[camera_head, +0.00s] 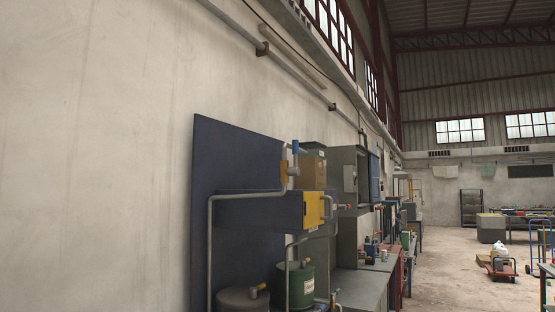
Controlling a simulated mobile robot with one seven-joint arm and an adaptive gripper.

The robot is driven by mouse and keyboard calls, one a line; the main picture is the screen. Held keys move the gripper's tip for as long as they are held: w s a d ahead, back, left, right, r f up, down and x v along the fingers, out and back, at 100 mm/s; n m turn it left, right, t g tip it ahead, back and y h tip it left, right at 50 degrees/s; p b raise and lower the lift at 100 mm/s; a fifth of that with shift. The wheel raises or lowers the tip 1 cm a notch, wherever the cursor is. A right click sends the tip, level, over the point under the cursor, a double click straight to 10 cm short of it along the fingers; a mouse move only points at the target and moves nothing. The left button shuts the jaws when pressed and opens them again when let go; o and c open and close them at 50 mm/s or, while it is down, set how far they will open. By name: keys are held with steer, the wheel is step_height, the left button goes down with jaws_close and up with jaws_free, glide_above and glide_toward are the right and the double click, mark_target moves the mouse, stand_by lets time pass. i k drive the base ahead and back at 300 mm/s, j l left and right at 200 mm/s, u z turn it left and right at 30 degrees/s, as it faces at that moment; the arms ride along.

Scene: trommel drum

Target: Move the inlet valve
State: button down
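A smaller yellow handle (262,287) sits low, above a dark round drum (243,300). No label shows which of these is the inlet valve. My gripper is not in view.
A dark blue panel (215,160) stands against the pale wall behind the box. A green drum (296,287) is below. Grey cabinets and benches (365,288) run along the wall. Open floor (450,285) lies to the right, with a red cart (500,268) farther off.

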mark_target(295, 171)
steer(key=i+l, duration=0.1)
steer(key=l, duration=1.25)
steer(key=i+l, duration=0.25)
steer(key=i, duration=0.15)
steer(key=i+l+z, duration=0.15)
steer(key=i+l, duration=0.15)
steer(key=i, duration=0.1)
